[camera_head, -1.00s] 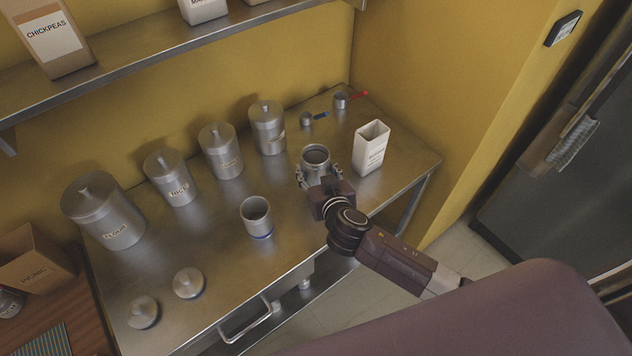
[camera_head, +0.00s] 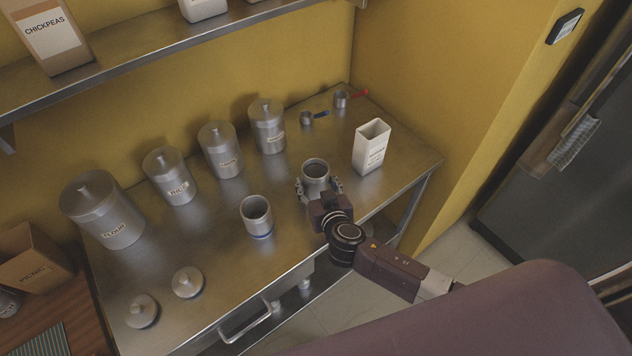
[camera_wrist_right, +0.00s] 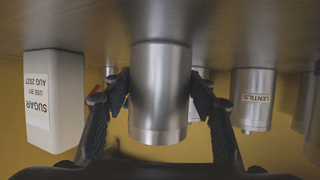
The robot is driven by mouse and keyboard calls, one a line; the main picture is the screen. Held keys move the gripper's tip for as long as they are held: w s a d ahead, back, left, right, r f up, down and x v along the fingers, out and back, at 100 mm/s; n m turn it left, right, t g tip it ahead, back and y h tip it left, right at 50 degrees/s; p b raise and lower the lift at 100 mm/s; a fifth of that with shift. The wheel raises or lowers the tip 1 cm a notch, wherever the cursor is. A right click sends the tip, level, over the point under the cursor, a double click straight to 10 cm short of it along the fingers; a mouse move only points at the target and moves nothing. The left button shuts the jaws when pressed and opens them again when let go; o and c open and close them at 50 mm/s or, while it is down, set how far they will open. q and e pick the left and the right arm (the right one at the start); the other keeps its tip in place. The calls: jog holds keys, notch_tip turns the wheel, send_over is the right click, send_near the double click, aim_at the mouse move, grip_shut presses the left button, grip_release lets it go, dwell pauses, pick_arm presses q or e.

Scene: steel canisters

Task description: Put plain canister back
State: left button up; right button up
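A plain steel canister (camera_head: 315,180) with an open top stands upright at the front right of the steel table. No label shows on it. My right gripper (camera_head: 320,188) is around it from the front, one finger on each side. In the right wrist view the canister (camera_wrist_right: 160,95) fills the space between the fingers (camera_wrist_right: 161,88), whose pads appear to touch its sides. Its base is at or very near the tabletop; I cannot tell if there is a small gap. A second open canister (camera_head: 257,216), with blue at its base, stands to the left. My left gripper is not in view.
Lidded labelled canisters line the back, including flour (camera_head: 108,212) and lentils (camera_wrist_right: 252,100). A white sugar box (camera_head: 371,147) stands right of the gripper. Two loose lids (camera_head: 187,282) (camera_head: 141,311) lie at the front left. Measuring cups (camera_head: 341,101) are behind. A shelf (camera_head: 150,65) hangs above.

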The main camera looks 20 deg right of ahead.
jog(key=shift+o, duration=1.1)
jog(key=shift+r, duration=0.2)
jog(key=shift+s, duration=0.2)
jog(key=b+v, duration=0.1)
jog(key=v, duration=0.9)
jog(key=shift+s, duration=0.1)
jog(key=shift+v, duration=0.75)
jog(key=shift+r, duration=0.1)
